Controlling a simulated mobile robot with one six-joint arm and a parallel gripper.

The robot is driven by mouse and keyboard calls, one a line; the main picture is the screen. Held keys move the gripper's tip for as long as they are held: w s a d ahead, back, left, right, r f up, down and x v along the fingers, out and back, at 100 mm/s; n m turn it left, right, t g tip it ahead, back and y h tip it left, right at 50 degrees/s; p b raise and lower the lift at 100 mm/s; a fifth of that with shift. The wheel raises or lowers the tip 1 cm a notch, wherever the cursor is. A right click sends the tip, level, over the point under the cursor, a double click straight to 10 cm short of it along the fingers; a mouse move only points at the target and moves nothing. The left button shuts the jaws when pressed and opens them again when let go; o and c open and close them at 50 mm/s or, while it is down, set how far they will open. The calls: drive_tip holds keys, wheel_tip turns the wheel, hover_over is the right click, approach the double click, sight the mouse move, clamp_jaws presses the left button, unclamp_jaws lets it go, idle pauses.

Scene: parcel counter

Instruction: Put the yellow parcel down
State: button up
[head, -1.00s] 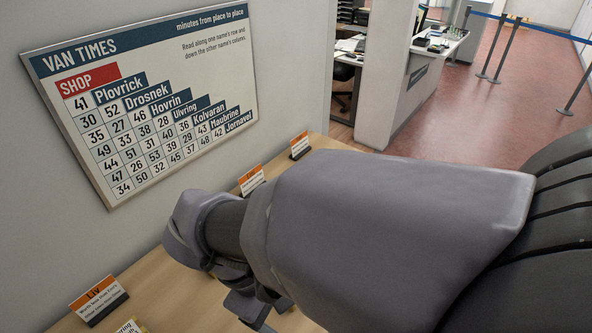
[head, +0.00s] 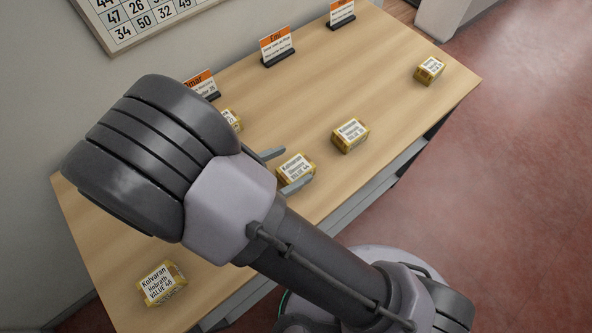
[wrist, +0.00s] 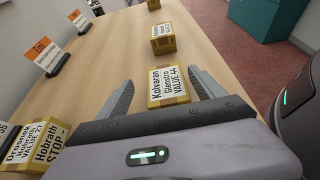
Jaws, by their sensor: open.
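A yellow parcel (head: 296,168) with a white label rests on the wooden counter, near its front edge. My gripper (head: 298,164) is open, with one finger on each side of the parcel. In the wrist view my gripper (wrist: 161,76) shows gaps between the fingers and the parcel's sides. The parcel's underside is hidden.
Similar yellow parcels stand farther along the counter (head: 349,135), at its far right end (head: 429,70), at the near left (head: 161,285) and by the Omar sign (head: 232,117). Orange-topped signs (head: 276,45) line the wall side. Bare counter lies between them.

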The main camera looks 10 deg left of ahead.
sight(305, 163)
drive_tip(key=x, duration=0.1)
drive_tip(key=b+x, duration=0.1)
drive_tip(key=x, duration=0.1)
drive_tip(key=b+x, duration=0.1)
drive_tip(key=x, duration=0.1)
drive_tip(key=shift+s+d+f, duration=0.25)
drive_tip(key=shift+f, duration=0.05)
drive_tip(key=shift+s+r, duration=0.1)
drive_tip(key=shift+c, duration=0.5)
